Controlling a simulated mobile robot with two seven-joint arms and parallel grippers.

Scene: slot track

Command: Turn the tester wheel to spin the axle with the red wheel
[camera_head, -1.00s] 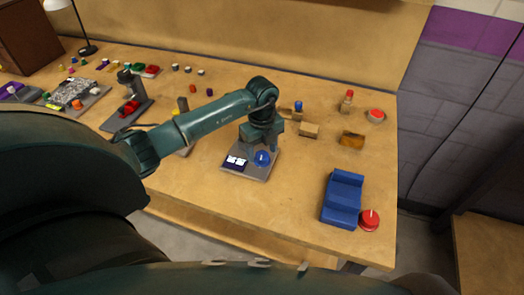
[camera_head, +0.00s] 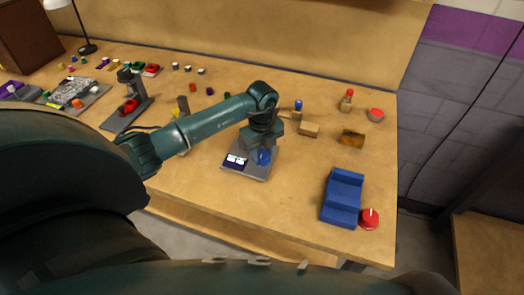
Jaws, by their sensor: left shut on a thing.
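A grey tester block (camera_head: 251,171) sits near the middle of the table, with a dark and white display panel (camera_head: 235,161) on its left side. A blue wheel (camera_head: 264,157) is on its right side. My left gripper (camera_head: 264,151) points down over the block and is shut on the blue wheel, partly covering it. I cannot make out an axle with a red wheel on the block. My right gripper is not in view.
A blue stepped block (camera_head: 342,197) and a red round object (camera_head: 369,219) stand at the right front. A wooden block (camera_head: 309,129), a brown box (camera_head: 351,138) and a red-topped bottle (camera_head: 346,99) are behind. A microscope-like stand (camera_head: 127,104) is left.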

